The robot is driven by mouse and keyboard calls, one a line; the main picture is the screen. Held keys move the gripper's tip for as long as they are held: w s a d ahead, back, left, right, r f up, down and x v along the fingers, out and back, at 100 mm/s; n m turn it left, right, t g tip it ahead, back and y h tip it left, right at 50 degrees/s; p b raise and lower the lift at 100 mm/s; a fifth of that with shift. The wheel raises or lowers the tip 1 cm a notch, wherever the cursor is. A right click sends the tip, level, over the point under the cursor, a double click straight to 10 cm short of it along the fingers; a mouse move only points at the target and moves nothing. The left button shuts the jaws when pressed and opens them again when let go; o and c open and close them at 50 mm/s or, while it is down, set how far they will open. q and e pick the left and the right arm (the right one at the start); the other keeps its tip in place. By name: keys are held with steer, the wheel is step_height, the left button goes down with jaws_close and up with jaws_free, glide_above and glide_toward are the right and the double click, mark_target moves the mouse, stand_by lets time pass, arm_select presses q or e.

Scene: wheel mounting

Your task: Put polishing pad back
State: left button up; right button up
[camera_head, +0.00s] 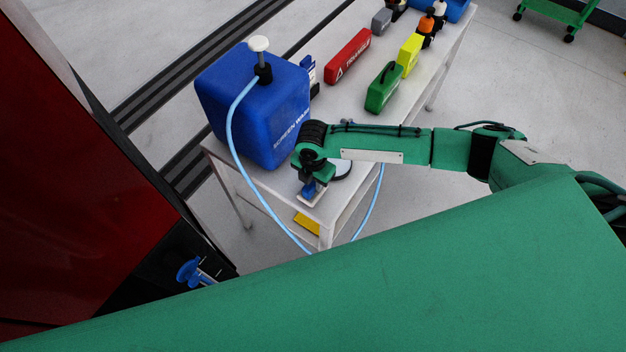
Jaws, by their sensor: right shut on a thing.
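My right gripper (314,186) points down over the near end of the white table, below the blue container. The wrist hides much of the pad and the exact grip. The pad is at or just above the tabletop; I cannot tell whether it touches. A small blue part (309,190) shows at the fingertips. My left gripper is not in view.
The blue container (250,105) with a pale blue hose stands close left of my right gripper. A red case (348,55), green case (384,88) and yellow case (410,54) stand farther along the table (345,100). A red body (80,190) fills the left.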

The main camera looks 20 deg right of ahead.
steer(key=shift+f, duration=0.55)
steer(key=o, duration=0.9)
steer(key=shift+r, duration=0.1)
step_height(320, 180, up, 12)
steer(key=b, duration=0.3)
